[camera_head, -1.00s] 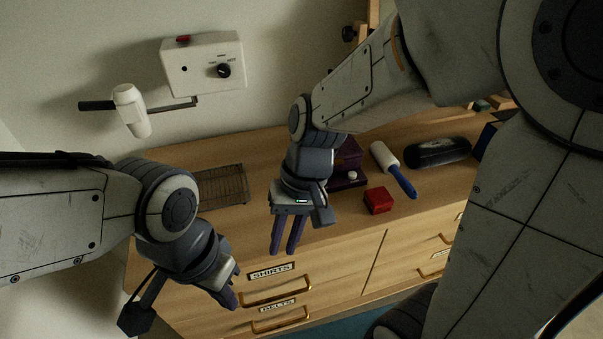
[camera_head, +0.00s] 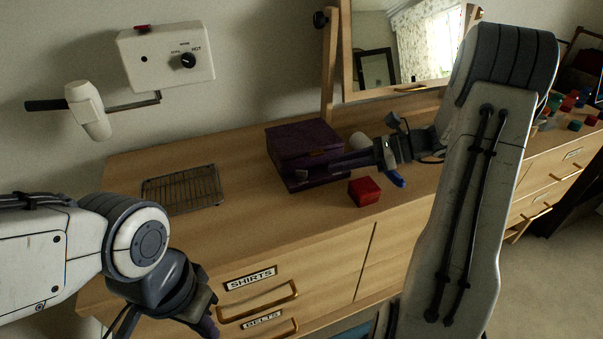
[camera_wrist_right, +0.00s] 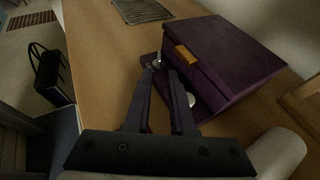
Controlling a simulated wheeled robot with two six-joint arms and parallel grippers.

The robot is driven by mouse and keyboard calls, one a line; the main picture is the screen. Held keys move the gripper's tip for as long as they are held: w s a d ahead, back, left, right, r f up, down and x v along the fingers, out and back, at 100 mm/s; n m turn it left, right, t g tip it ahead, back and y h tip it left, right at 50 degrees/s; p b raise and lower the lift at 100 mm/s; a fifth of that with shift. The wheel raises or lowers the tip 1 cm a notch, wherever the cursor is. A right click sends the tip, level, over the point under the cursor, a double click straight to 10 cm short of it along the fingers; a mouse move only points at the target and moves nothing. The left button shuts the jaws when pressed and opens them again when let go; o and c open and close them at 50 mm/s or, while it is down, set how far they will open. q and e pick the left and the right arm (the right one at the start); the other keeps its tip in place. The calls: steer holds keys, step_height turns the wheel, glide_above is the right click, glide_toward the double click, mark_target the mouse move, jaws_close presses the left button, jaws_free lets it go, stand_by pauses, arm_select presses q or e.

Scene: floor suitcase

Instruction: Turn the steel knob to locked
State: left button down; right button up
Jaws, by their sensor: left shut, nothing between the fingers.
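The purple box (camera_head: 300,143) sits on the dresser top; it also shows in the right wrist view (camera_wrist_right: 235,62) with a wooden clasp on its front. A silvery knob-like piece (camera_head: 301,174) is low at the left of its front, and shows just beyond the fingertips in the wrist view (camera_wrist_right: 157,60). A round pale knob (camera_wrist_right: 191,100) is nearer, beside the right finger. I cannot tell which is the steel knob, nor its setting. My right gripper (camera_head: 332,166) is open in front of the box, with a gap between its fingers (camera_wrist_right: 161,72). My left gripper (camera_head: 211,328) is shut and empty, low before the drawers.
A red block (camera_head: 364,191) lies right of the box. A wire rack (camera_head: 181,189) lies left, with bare wood between. A white wall unit with a black dial (camera_head: 166,56) and a mirror (camera_head: 405,40) stand behind. A lint roller (camera_head: 397,180) is partly hidden by my right arm.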

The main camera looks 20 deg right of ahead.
mark_target(309, 179)
steer(key=x, duration=0.8)
steer(key=shift+s, duration=0.1)
